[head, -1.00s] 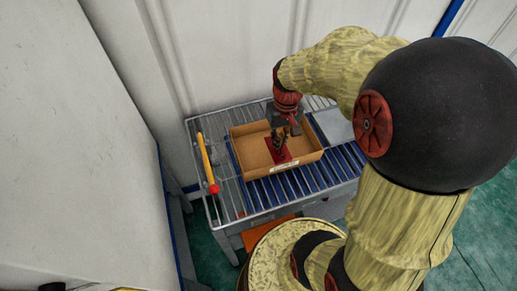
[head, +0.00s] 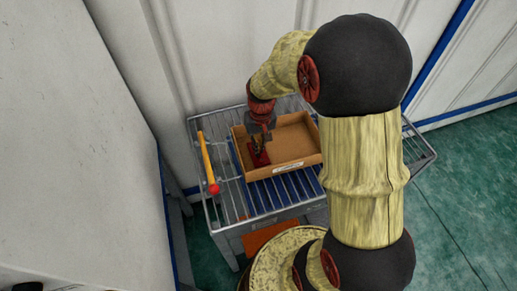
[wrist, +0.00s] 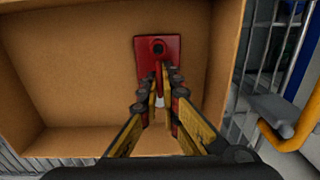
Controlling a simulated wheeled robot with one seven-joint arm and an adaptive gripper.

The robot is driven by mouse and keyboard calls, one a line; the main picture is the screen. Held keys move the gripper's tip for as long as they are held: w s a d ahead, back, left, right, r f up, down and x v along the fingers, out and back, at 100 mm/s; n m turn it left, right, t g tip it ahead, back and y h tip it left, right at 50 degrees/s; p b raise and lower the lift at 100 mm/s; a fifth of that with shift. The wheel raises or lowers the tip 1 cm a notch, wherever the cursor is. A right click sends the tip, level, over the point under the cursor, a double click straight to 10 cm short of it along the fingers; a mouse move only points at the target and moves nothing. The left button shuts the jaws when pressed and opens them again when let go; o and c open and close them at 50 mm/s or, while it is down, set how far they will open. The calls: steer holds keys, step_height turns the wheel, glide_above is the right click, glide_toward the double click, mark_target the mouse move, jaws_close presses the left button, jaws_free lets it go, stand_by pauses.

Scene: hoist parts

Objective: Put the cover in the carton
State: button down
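My gripper (head: 257,143) points down over the left part of the open brown carton (head: 299,167). In the wrist view its yellow-sided fingers (wrist: 165,82) are closed together on the near part of the cover. The cover is within the carton's outline, close to one side wall. I cannot tell whether it touches the carton floor. The part between the fingertips is mostly hidden.
The carton stands on blue rollers (head: 273,194) of a grey metal rack. A yellow bar with a red end (head: 208,165) lies along the rack's left side. White wall panels (head: 225,50) stand behind and to the left. The right part of the carton is empty.

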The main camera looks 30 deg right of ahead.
steer(key=shift+f, duration=0.1)
steer(key=c, duration=2.1)
jaws_free()
steer(key=shift+o, duration=0.3)
step_height(320, 180, up, 12)
steer(key=p, duration=0.4)
steer(key=s+a+r+n+t, duration=0.1)
steer(key=s+a+r, duration=0.3)
steer(key=s+r, duration=0.4)
steer(key=s+a+r+n+t, duration=0.1)
steer(key=s+a+r+t, duration=0.3)
steer(key=s+r, duration=0.4)
steer(key=shift+s+a+n+t, duration=0.25)
steer(key=shift+a+n+t, duration=0.05)
steer(key=shift+a, duration=0.2)
